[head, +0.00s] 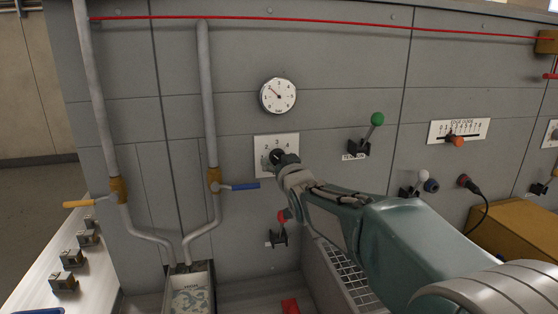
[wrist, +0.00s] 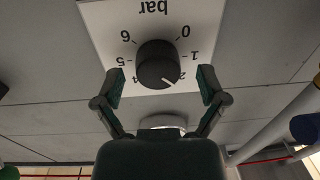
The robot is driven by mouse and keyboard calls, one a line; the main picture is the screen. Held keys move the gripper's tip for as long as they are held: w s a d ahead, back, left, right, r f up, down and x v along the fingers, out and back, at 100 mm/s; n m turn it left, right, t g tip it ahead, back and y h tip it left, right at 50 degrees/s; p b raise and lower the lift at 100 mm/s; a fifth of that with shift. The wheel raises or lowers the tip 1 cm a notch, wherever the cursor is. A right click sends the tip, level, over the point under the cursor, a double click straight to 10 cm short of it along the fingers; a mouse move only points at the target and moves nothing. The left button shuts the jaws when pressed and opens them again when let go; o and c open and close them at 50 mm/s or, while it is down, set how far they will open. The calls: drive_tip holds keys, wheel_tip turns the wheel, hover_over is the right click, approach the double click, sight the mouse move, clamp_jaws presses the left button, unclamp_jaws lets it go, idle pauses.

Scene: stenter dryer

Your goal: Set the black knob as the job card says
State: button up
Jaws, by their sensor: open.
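The black knob (wrist: 157,64) sits on a white dial plate (wrist: 102,22) marked "bar", seen upside down in the wrist view. Its white pointer line lies close to the 2, on the side towards the 3. Numbers 0 to 6 ring it; the 3 is hidden. My gripper (wrist: 161,84) is open, with one finger on each side of the knob and visible gaps to it. In the head view, my gripper (head: 284,164) reaches the plate (head: 287,142) and partly covers the knob (head: 275,156). I cannot make out a job card with readable text.
A round gauge (head: 278,96) is above the plate, its needle pointing up-left. A blue-handled valve (head: 240,186) is close left of my gripper. A red-knobbed lever (head: 282,217) is below, and a green-knobbed lever (head: 376,120) is to the right. A red cord (head: 250,20) crosses the top.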

drive_tip(key=shift+w+a, duration=0.3)
drive_tip(key=shift+w, duration=0.05)
drive_tip(key=shift+d, duration=0.45)
drive_tip(key=shift+c, duration=1.3)
drive_tip(key=c, duration=0.9)
drive_tip(key=shift+s, duration=0.1)
drive_tip(key=shift+m, duration=0.3)
drive_tip(key=m, duration=0.4)
drive_tip(key=shift+m, duration=2.2)
